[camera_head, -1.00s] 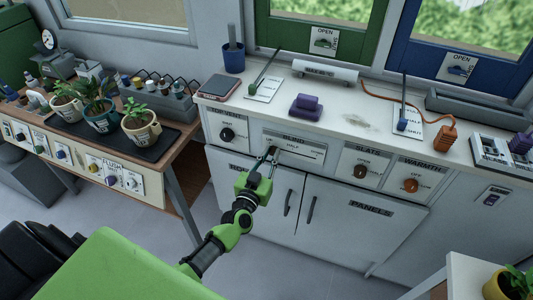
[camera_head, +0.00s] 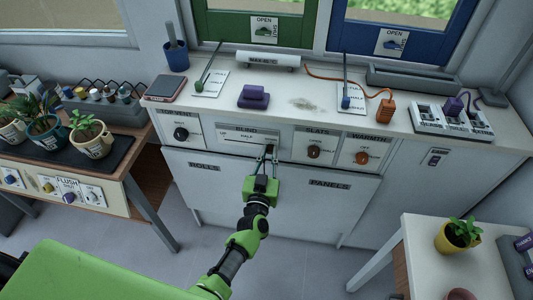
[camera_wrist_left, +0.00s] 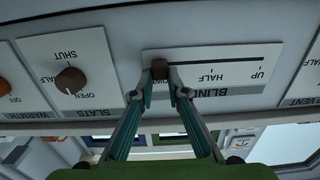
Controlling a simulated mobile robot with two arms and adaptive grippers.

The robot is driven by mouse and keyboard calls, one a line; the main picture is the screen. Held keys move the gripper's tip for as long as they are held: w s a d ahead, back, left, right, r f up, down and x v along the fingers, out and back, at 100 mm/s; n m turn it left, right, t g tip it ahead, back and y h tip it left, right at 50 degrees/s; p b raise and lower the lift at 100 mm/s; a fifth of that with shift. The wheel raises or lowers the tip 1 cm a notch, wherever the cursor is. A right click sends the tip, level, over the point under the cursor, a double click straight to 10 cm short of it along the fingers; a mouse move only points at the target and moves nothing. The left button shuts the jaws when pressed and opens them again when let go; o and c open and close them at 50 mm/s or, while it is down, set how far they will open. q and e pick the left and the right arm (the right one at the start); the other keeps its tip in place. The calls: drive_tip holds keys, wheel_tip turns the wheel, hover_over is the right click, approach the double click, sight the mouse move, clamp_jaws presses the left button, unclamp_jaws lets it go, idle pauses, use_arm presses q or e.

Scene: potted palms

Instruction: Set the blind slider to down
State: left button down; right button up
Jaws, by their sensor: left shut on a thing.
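The blind panel (camera_head: 237,136) is a white plate on the front of the counter, marked UP at its left and HALF in the middle. It also shows upside down in the left wrist view (camera_wrist_left: 232,75). My right gripper is not in view.
The slats knob (camera_head: 314,151) and warmth knob (camera_head: 362,158) are just right of the panel. Another knob (camera_head: 181,134) is at its left. The counter top (camera_head: 215,105) holds a purple block (camera_head: 253,97). A plant table (camera_head: 150,185) stands left, a white table (camera_head: 425,228) right.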

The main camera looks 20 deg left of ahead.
use_arm(q)
drive_tip(key=shift+d, duration=0.25)
drive_tip(key=c, duration=2)
unclamp_jaws()
drive_tip(key=shift+d, duration=0.1)
drive_tip(key=shift+o, duration=0.2)
drive_tip(key=shift+s, duration=0.35)
drive_tip(key=s+d, duration=0.1)
drive_tip(key=s, duration=1)
drive_tip(key=shift+s, duration=0.1)
